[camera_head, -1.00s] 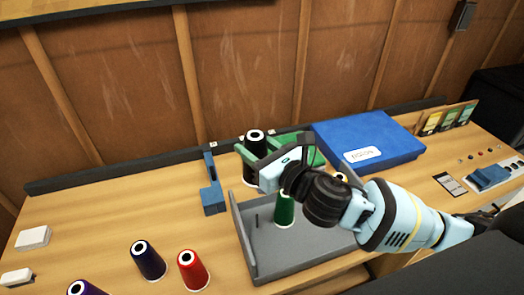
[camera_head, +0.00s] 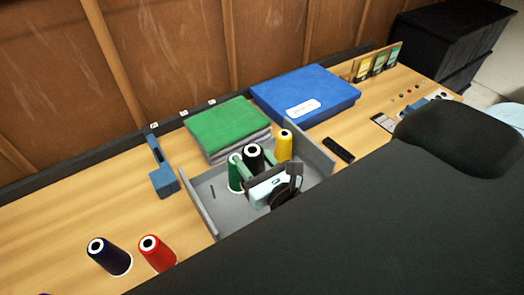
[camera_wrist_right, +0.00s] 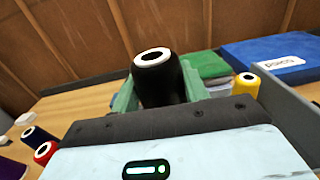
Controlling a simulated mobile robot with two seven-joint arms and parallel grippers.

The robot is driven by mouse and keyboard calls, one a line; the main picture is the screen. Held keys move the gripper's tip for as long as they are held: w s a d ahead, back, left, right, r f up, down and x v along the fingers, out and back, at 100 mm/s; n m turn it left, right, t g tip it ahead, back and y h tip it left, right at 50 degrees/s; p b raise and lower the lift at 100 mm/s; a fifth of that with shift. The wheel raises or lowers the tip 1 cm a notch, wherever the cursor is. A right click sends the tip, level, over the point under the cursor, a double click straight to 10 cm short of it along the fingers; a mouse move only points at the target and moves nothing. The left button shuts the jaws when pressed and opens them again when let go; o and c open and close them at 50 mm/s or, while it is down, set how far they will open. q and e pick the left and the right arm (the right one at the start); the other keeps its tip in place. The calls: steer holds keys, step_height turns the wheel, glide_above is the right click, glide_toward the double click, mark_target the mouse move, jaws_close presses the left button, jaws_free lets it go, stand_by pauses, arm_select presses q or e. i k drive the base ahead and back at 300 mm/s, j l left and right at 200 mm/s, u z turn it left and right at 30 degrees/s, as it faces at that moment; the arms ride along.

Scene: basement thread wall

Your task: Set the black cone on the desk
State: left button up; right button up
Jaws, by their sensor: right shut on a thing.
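The black cone (camera_head: 253,153), with a white ring on top, is held upright between the fingers of my right gripper (camera_head: 252,167). It is at the grey tray (camera_head: 204,208), between the green cone (camera_head: 235,176) and the yellow cone (camera_head: 284,146). I cannot tell whether its base is above or touching the tray floor. In the right wrist view the black cone (camera_wrist_right: 158,82) stands between the green fingers of the right gripper (camera_wrist_right: 160,92). The wooden desk (camera_head: 60,237) runs along the wall. My left gripper is not in view.
A blue box (camera_head: 290,92) and a folded green cloth (camera_head: 226,127) lie behind the tray. A blue holder (camera_head: 163,178) stands to its left. Dark blue (camera_head: 110,257) and red (camera_head: 157,253) cones stand front left.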

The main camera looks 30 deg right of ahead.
mark_target(377, 136)
steer(key=k+l+z, duration=0.1)
steer(key=l+z, duration=0.25)
steer(key=l, duration=0.45)
steer(key=l+z, duration=0.35)
steer(key=l, duration=0.4)
steer(key=i+l+z, duration=0.15)
steer(key=l+z, duration=0.2)
steer(key=l, duration=0.45)
steer(key=i+j, duration=0.1)
steer(key=j, duration=0.2)
steer(key=i+j, duration=0.15)
steer(key=j, duration=0.15)
